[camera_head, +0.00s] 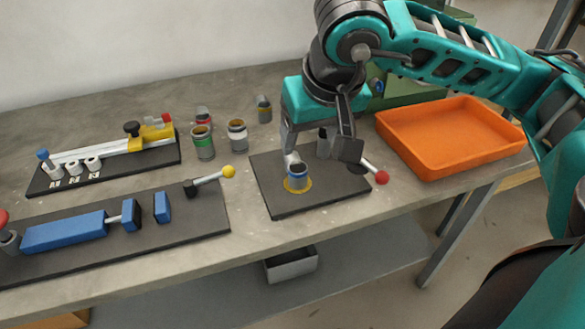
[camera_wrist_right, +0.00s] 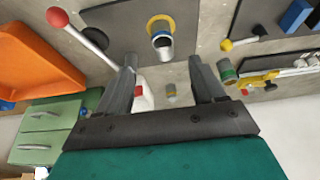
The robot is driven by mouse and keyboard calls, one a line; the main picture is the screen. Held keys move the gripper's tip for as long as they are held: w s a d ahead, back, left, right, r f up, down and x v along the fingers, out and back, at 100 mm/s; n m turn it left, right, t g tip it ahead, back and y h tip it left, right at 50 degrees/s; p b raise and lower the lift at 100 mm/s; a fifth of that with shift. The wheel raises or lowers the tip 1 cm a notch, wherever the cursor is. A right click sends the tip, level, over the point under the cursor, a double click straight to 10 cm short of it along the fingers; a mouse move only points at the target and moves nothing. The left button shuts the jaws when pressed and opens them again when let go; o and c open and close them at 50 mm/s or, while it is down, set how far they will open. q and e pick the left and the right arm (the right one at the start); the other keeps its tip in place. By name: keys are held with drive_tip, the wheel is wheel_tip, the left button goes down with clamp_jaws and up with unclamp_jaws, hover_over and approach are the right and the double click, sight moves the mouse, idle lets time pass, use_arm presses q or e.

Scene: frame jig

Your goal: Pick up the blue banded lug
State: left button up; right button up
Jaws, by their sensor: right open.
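The blue banded lug (camera_head: 298,172) is a short grey cylinder with a blue band. It stands in a yellow ring (camera_head: 297,187) on a dark plate (camera_head: 285,207). In the right wrist view the lug (camera_wrist_right: 162,44) shows ahead of the fingers, near the middle, with the ring (camera_wrist_right: 160,22) around its base. My right gripper (camera_head: 321,155) is open and empty, just above and behind the lug. In the right wrist view its two fingers (camera_wrist_right: 163,66) are spread, with the lug in line with the gap. I cannot tell whether a finger touches it. My left gripper is not in view.
A red-knobbed lever (camera_head: 376,172) is on the same plate, close to the right finger. Behind left stand lugs with green (camera_head: 203,143), white (camera_head: 237,136), red (camera_head: 203,117) and yellow (camera_head: 264,109) bands. An orange tray (camera_head: 450,165) lies right. Two fixtures occupy the left.

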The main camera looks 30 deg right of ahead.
sight(299, 168)
drive_tip(key=x, duration=0.5)
drive_tip(key=b+x, duration=0.1)
drive_tip(key=x, duration=0.5)
drive_tip(key=shift+w+a+f, duration=0.15)
drive_tip(key=shift+a+f, duration=0.05)
drive_tip(key=shift+f, duration=0.15)
drive_tip(key=c, duration=1.2)
